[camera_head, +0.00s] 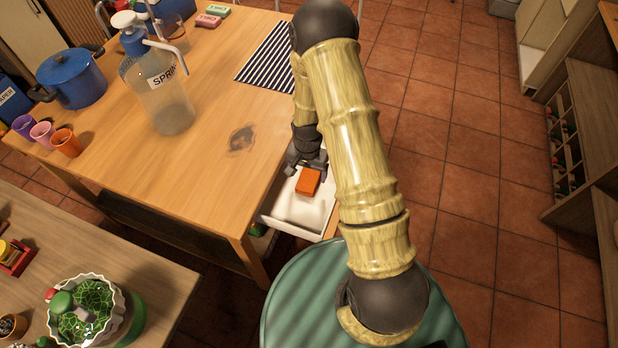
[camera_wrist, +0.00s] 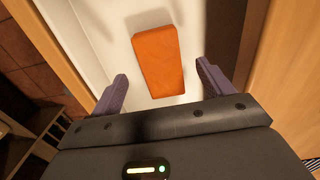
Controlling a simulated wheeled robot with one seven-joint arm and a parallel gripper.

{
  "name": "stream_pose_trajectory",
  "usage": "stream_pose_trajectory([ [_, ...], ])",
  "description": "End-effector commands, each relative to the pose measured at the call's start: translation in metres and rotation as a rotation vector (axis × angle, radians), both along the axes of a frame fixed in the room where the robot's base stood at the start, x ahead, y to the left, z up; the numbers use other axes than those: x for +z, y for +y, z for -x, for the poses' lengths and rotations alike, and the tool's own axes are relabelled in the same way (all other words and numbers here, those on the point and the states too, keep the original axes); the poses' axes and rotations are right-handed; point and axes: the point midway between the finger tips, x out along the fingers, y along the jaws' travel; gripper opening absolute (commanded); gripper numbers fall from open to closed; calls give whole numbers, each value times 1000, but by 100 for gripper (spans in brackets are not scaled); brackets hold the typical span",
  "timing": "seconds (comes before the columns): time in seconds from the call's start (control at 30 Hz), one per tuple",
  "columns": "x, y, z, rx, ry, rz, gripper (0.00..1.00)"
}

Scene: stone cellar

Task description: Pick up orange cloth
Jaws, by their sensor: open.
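The orange cloth (camera_head: 308,181) is a folded block lying in an open white drawer (camera_head: 292,213) at the end of the wooden table. In the wrist view the cloth (camera_wrist: 159,62) lies flat on the white drawer bottom (camera_wrist: 100,30), ahead of and between my two fingers. My gripper (camera_head: 306,168) is at the back end of the drawer, close to the cloth. In the wrist view my gripper (camera_wrist: 160,85) is open, with a finger on each side and nothing held. Whether the fingers are at the cloth's height I cannot tell.
The wooden table (camera_head: 215,120) carries a large water bottle (camera_head: 160,95), a blue pot (camera_head: 70,78), several cups and a striped mat (camera_head: 268,55). The drawer's walls stand close around my gripper. A second table (camera_head: 160,270) with a bowl is at lower left. Tiled floor at right is clear.

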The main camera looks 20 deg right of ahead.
Motion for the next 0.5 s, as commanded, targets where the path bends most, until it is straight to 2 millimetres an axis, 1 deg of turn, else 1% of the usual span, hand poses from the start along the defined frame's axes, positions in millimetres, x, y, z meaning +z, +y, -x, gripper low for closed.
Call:
stream_pose_trajectory([
  [0.1,-16,1,2,1,4,-1,80],
  [0.2,-27,1,1,1,1,0,80],
  [0.3,-33,1,1,0,1,0,80],
  [0.5,-33,1,1,0,0,0,80],
])
